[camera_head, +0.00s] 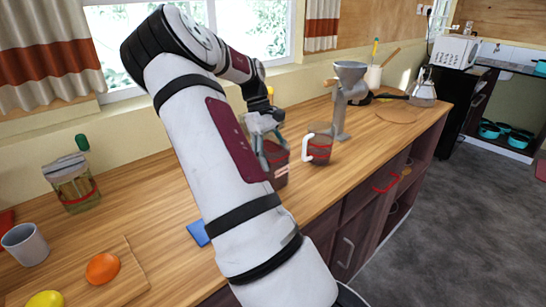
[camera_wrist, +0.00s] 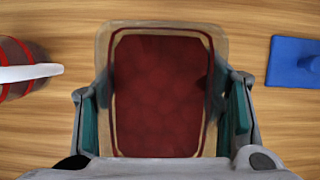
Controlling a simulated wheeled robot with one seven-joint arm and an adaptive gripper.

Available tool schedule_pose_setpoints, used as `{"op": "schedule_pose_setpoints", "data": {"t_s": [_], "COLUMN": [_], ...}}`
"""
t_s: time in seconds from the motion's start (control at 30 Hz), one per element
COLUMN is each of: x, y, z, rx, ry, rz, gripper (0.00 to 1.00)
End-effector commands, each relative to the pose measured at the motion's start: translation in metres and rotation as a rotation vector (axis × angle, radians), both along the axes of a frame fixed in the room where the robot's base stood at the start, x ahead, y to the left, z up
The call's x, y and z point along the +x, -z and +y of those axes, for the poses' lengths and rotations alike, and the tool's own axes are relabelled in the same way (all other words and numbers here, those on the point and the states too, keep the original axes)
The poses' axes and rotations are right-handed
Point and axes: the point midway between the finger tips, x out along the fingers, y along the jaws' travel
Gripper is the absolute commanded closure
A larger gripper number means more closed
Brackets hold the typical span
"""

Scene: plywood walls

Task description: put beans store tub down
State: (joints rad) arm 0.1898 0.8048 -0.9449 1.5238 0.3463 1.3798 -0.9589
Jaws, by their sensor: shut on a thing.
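The beans store tub (camera_wrist: 160,95) is a clear-walled, rounded-rectangular container with dark red contents. The wrist view looks straight down into it, over the wooden counter. My gripper (camera_wrist: 162,112) has its two teal-padded fingers pressed on the tub's left and right sides. In the head view the tub (camera_head: 281,172) is upright at the counter, partly hidden behind my arm, with my gripper (camera_head: 268,140) at its upper part. I cannot tell whether its base touches the counter.
A red-banded jug with a white handle (camera_head: 318,147) stands just right of the tub; it also shows in the wrist view (camera_wrist: 15,70). A blue flat object (camera_head: 198,233) lies on the counter nearby. A metal grinder (camera_head: 346,100) stands farther back. Bare counter (camera_head: 150,190) lies left of my arm.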

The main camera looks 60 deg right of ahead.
Motion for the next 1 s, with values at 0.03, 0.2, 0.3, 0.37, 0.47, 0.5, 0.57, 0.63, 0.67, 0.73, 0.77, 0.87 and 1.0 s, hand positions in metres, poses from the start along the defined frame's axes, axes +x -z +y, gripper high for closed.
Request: {"op": "schedule_pose_setpoints", "data": {"t_s": [0.03, 0.2, 0.3, 0.37, 0.47, 0.5, 0.57, 0.63, 0.67, 0.73, 0.77, 0.87, 1.0], "x": [0.000, 0.000, 0.000, 0.000, 0.000, 0.000, 0.000, 0.000, 0.000, 0.000, 0.000, 0.001, 0.009], "y": [0.000, -0.001, 0.001, 0.002, 0.002, 0.002, 0.002, 0.002, 0.002, 0.002, 0.002, -0.003, -0.020], "z": [-0.001, -0.001, -0.001, 0.000, 0.000, 0.000, 0.000, 0.000, 0.000, 0.000, 0.000, -0.001, -0.002], "rx": [-0.002, -0.002, -0.002, 0.000, 0.000, 0.000, 0.000, 0.000, -0.001, -0.001, -0.001, -0.001, -0.002], "ry": [0.000, 0.001, 0.001, 0.000, 0.000, 0.000, 0.000, 0.000, 0.000, 0.000, 0.000, -0.001, -0.001], "rz": [-0.001, -0.002, -0.002, -0.001, -0.001, -0.001, -0.001, -0.001, -0.001, -0.001, -0.001, -0.003, -0.005], "gripper": [0.96, 0.96, 0.96, 0.33, 0.16, 0.16, 0.16, 0.16, 0.16, 0.16, 0.16, 0.16, 0.16]}}
